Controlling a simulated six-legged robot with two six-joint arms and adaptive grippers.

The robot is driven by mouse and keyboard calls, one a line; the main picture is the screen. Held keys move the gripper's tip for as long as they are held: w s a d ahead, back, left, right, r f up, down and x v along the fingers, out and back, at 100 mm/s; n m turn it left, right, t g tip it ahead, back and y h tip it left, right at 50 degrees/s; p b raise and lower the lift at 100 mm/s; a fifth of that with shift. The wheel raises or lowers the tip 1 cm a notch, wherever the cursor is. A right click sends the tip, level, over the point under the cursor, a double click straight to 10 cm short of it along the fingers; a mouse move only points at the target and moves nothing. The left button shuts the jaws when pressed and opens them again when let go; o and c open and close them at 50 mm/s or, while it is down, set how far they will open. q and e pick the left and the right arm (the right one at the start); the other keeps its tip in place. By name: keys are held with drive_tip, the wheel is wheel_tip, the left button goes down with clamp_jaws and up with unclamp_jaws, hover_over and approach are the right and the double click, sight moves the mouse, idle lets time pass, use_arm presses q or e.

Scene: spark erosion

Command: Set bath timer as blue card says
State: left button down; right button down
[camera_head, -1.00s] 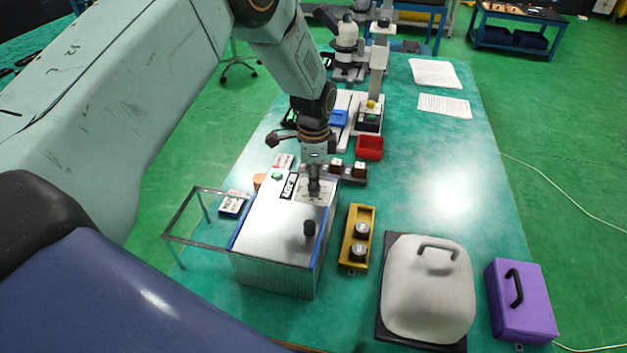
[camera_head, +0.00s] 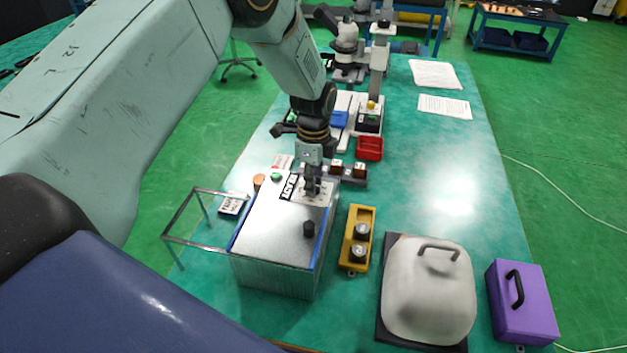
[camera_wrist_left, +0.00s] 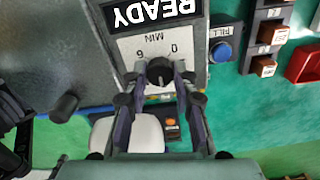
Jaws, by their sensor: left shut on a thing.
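The bath is a grey metal box (camera_head: 272,232) on the green table, with a black READY display (camera_head: 289,186) on its top. The display also shows upside down in the left wrist view (camera_wrist_left: 152,11). Beside it is a pale dial plate (camera_wrist_left: 130,48) marked 0, 6 and MIN. My left gripper (camera_head: 312,188) points down over this plate. In the left wrist view its fingers (camera_wrist_left: 160,72) are closed around the dark timer knob (camera_wrist_left: 159,77), hiding part of it. The knob's exact setting is hard to read. I cannot make out a blue card. My right gripper is not in view.
A black knob (camera_head: 309,229) stands up from the box top, and an open metal frame (camera_head: 196,246) juts out left. A yellow holder (camera_head: 348,262), a grey handled cover (camera_head: 428,290) and a purple case (camera_head: 522,300) stand to the right. A red tray (camera_head: 369,148) is behind.

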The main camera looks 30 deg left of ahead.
use_arm(q)
drive_tip(key=shift+s+f, duration=0.15)
drive_tip(key=c, duration=1)
unclamp_jaws()
drive_tip(key=shift+c, duration=0.2)
wheel_tip(320, 180, up, 12)
drive_tip(key=shift+d, duration=0.15)
